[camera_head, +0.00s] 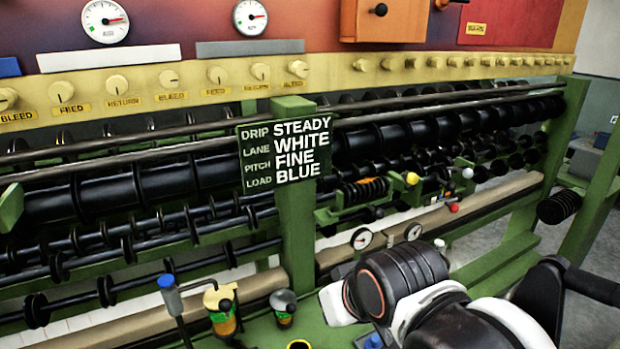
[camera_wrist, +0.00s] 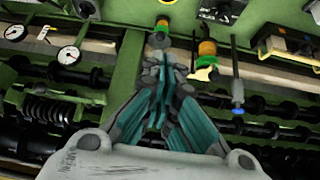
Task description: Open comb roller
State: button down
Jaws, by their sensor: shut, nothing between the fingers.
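No label in view names the comb roller. A short rod of closely set black discs (camera_head: 365,190) sits in a green bracket right of the sign post. It appears to show in the wrist view as a ribbed roller (camera_wrist: 48,108) at the left. A yellow ball knob (camera_head: 412,178) and a white ball knob (camera_head: 467,173) stand near it. My gripper (camera_wrist: 163,62) is shut and empty in the wrist view, its teal-lined fingers together over the green ledge, apart from the ribbed roller. The head view shows my arm at the lower right, but I cannot make out the fingers there.
A green post carries a sign (camera_head: 284,150). A yellow oiler (camera_head: 220,308) and a blue-capped rod (camera_head: 170,290) stand on the green ledge at the front. Two small gauges (camera_head: 362,238) (camera_head: 413,231) sit by my arm. Long black rollers (camera_head: 110,190) run behind.

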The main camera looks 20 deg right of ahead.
aim_at(367, 192)
jog(key=k+l+z, duration=0.1)
jog(key=l+z, duration=0.2)
jog(key=z, duration=0.2)
jog(key=l+z, duration=0.3)
jog(key=z, duration=0.2)
jog(key=k, duration=0.05)
